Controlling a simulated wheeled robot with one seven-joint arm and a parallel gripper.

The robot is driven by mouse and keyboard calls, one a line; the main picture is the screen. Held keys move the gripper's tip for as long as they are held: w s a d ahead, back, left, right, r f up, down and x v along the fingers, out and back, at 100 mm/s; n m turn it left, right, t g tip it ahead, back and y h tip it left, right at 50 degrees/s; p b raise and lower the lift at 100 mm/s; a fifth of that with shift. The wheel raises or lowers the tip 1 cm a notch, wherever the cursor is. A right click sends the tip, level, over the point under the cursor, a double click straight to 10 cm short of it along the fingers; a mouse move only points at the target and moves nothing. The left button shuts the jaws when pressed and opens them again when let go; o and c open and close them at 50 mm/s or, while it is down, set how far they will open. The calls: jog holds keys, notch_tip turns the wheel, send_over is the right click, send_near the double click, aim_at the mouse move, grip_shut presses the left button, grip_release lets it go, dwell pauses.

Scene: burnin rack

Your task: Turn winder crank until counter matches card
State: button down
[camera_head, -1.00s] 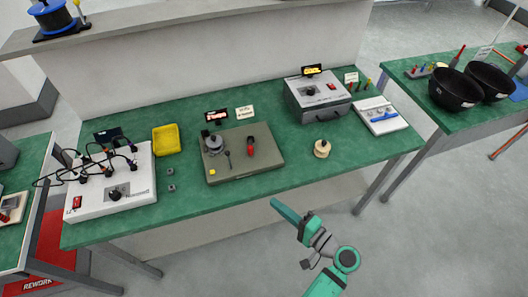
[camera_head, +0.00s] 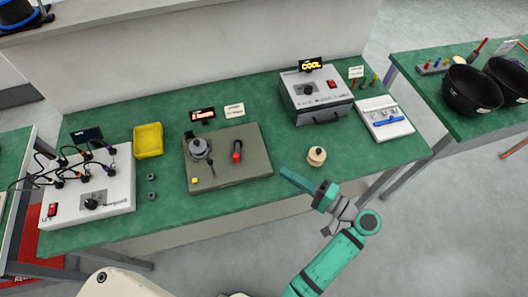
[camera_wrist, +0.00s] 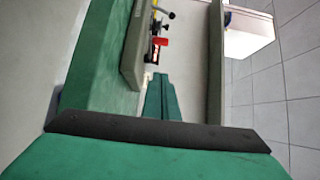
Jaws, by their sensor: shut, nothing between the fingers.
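The winder is an olive-grey plate (camera_head: 258,170) on the green bench, carrying a grey spool (camera_head: 200,148). A dark handle with a red end (camera_head: 237,156), which looks like the crank, stands on its right half. The small dark counter display (camera_head: 203,114) is behind the plate; its reading is too small to read. A white card (camera_head: 234,110) stands right of it, its text unreadable. My gripper (camera_head: 286,174) is shut and empty, in front and right of the plate, touching nothing visible. In the wrist view its teal fingers (camera_wrist: 163,97) are together; a red part shows beyond them.
A cream round piece (camera_head: 317,156) sits right of the plate. A grey box with a "COOL" display (camera_head: 311,64) and a white tray (camera_head: 385,120) are farther right. A yellow bin (camera_head: 148,140) and a wired white unit (camera_head: 92,190) are left.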

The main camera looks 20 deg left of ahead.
jog(key=a, duration=0.3)
jog(key=w+a, duration=0.1)
jog(key=a, duration=0.5)
jog(key=shift+w, duration=0.15)
jog(key=a, duration=0.1)
jog(key=s+a, duration=0.1)
jog(key=a, duration=0.1)
jog(key=shift+s, duration=0.15)
jog(key=shift+s+a, duration=0.3)
jog(key=shift+a, duration=0.2)
jog(key=shift+a, duration=0.15)
